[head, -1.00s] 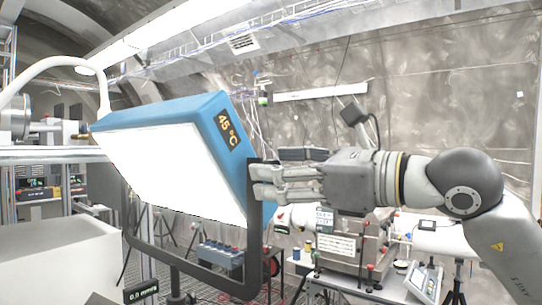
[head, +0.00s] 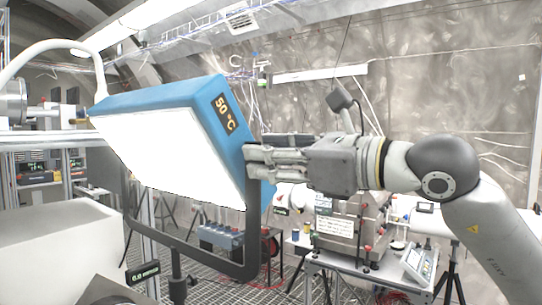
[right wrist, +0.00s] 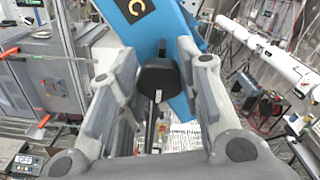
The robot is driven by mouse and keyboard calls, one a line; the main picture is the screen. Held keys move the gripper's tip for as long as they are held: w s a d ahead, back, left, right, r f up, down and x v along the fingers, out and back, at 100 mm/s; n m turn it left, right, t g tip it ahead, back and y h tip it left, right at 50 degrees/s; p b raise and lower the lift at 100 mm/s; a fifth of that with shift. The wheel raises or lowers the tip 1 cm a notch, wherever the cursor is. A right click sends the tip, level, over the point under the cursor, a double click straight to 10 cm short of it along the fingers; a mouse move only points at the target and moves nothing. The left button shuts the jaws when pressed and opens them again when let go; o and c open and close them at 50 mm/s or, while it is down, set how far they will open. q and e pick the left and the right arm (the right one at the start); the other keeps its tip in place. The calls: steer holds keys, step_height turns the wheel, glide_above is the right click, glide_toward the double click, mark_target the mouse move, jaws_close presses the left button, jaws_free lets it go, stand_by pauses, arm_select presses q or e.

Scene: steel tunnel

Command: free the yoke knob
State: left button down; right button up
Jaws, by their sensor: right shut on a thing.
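A blue lamp-like panel (head: 203,92) with a bright white face hangs tilted in a black U-shaped yoke (head: 190,250). A label on its side (head: 226,113) reads 50 °C. My right gripper (head: 250,160) reaches in from the right at the top of the yoke's right arm. In the right wrist view, the black yoke knob (right wrist: 157,76) sits between my two fingers, and they are shut on it. In the head view, my fingers hide the knob. My left gripper is out of view.
A white curved hose (head: 45,48) runs to the panel's upper left corner. A small display (head: 143,273) reading 0.0 mm/s is below left. A bench with instruments (head: 350,240) stands behind and below my right arm. A white block (head: 60,240) fills the lower left.

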steer(key=n+b, duration=0.3)
steer(key=n, duration=0.1)
steer(key=shift+f, duration=0.2)
steer(key=n+b, duration=0.2)
steer(key=n, duration=0.2)
steer(key=shift+r+n, duration=0.1)
steer(key=shift+n, duration=0.2)
steer(key=n+b, duration=0.1)
steer(key=n, duration=1)
steer(key=shift+b, duration=0.3)
steer(key=o, duration=1)
steer(key=shift+o, duration=0.2)
